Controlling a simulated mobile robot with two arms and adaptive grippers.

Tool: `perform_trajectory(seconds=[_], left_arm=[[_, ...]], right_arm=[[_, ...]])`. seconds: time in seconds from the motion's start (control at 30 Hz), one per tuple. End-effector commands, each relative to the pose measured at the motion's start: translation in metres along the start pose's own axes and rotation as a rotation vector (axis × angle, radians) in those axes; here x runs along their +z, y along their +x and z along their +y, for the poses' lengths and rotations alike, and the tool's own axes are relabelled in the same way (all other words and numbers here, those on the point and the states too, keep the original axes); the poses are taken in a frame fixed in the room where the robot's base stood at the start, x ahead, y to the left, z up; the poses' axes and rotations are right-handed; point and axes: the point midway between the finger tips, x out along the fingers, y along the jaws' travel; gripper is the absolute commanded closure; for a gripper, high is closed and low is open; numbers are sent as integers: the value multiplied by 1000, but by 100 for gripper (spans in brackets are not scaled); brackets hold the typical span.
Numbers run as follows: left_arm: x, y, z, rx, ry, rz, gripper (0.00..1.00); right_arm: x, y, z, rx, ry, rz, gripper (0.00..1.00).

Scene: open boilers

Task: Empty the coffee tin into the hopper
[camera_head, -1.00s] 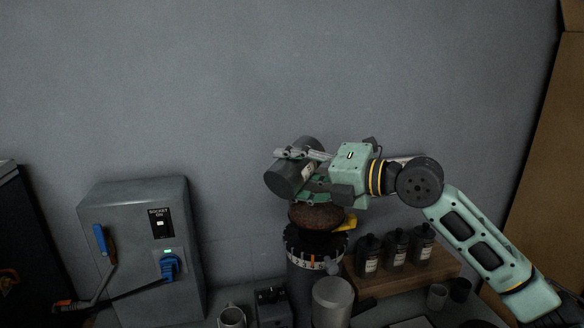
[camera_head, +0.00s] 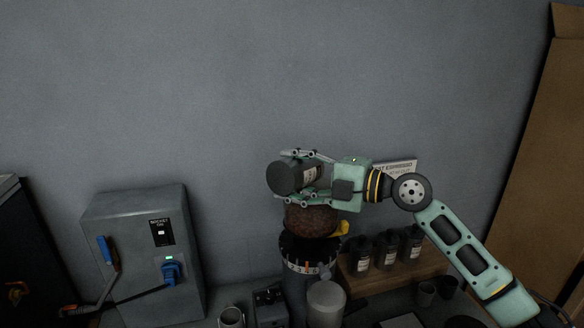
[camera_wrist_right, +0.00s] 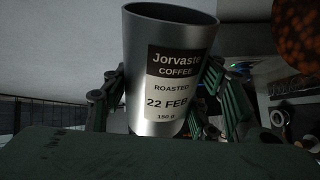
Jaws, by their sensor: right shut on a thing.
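The coffee tin (camera_head: 292,178) is a dark grey cylinder with a pale label. It lies on its side in the air, one dark round end facing left and toward me. In the right wrist view the tin (camera_wrist_right: 150,100) shows its "Jorvaste COFFEE" label and open rim; no coffee is visible in it. My right gripper (camera_head: 288,177) is shut on the tin, one finger above and one below. The hopper (camera_head: 312,220), a rounded see-through container of brown coffee, sits atop the dark grinder directly below the tin. My left gripper is not in view.
A grey socket box (camera_head: 145,250) with a blue plug stands at left. Several dark bottles (camera_head: 387,249) stand on a wooden stand at right. A metal canister (camera_head: 326,304), a mug (camera_head: 231,317) and a small dark box (camera_head: 270,305) are in front.

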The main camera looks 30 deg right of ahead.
Motion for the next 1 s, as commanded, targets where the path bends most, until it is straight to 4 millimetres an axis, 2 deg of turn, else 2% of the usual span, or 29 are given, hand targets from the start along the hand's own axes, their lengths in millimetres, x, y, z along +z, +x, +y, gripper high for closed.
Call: perform_trajectory(seconds=[0.53,1.0], left_arm=[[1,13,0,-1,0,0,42],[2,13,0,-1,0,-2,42]], right_arm=[[24,-6,24,57,357,32,82],[28,-7,28,65,417,38,82]])
